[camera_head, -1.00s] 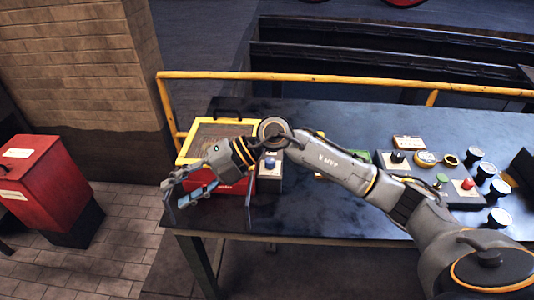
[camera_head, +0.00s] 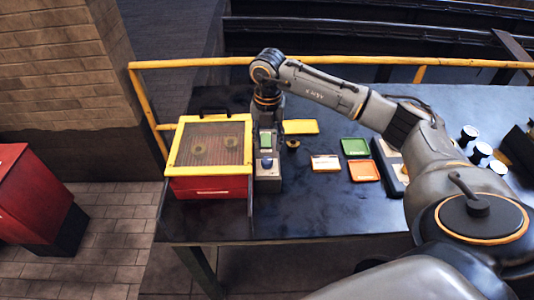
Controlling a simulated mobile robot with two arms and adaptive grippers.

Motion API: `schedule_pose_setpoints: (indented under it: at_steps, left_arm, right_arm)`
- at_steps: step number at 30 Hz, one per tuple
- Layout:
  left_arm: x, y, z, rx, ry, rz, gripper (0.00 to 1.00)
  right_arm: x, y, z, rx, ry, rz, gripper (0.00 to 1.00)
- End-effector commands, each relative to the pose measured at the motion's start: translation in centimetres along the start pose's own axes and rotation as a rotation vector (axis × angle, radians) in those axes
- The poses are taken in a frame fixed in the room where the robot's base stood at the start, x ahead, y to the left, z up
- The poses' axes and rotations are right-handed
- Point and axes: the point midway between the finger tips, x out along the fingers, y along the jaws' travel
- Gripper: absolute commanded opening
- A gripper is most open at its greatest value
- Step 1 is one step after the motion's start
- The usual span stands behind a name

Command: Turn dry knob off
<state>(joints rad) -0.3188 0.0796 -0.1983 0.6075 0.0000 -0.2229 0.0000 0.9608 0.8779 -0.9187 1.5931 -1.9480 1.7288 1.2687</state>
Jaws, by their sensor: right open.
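I cannot read a label that names the dry knob. My right gripper (camera_head: 268,122) points down over the far end of this box, behind the blue knob and apart from it. It is open, and its fingertips are small and partly hidden against the box. A red box (camera_head: 210,187) with a yellow-framed mesh lid (camera_head: 180,147) stands just left of the control box. My left gripper is not in view.
Right of the control box lie a yellow tray (camera_head: 301,127), a white card (camera_head: 325,163), a green tray (camera_head: 355,147) and an orange tray (camera_head: 364,170). A yellow rail (camera_head: 200,62) runs along the back. My right arm covers much of the table's right side.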

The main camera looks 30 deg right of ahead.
Motion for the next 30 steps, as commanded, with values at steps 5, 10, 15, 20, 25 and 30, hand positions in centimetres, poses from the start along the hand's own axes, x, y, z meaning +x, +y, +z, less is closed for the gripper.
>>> schedule_pose_setpoints:
  at_steps: [5, 10, 15, 20, 25, 30]
  left_arm:
    - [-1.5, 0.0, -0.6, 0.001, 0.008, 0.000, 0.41]
    - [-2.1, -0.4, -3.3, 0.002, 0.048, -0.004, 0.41]
    - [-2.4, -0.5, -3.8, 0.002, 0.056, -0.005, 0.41]
    - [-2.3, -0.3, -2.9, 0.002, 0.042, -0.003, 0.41]
    - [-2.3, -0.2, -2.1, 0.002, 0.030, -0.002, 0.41]
    - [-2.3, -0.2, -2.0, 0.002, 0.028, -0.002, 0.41]
  right_arm:
    - [3.6, 0.0, -0.1, -0.001, 0.005, -0.001, 0.41]
    - [6.1, 0.1, -0.1, -0.001, 0.003, 0.001, 0.41]
    - [7.3, 0.1, -0.1, -0.002, 0.001, 0.002, 0.41]
    - [7.5, 0.1, 0.0, -0.003, 0.000, 0.003, 0.41]
    - [7.5, 0.1, -0.1, -0.002, 0.000, 0.002, 0.33]
    - [7.5, 0.1, -0.1, -0.002, 0.001, 0.002, 0.00]
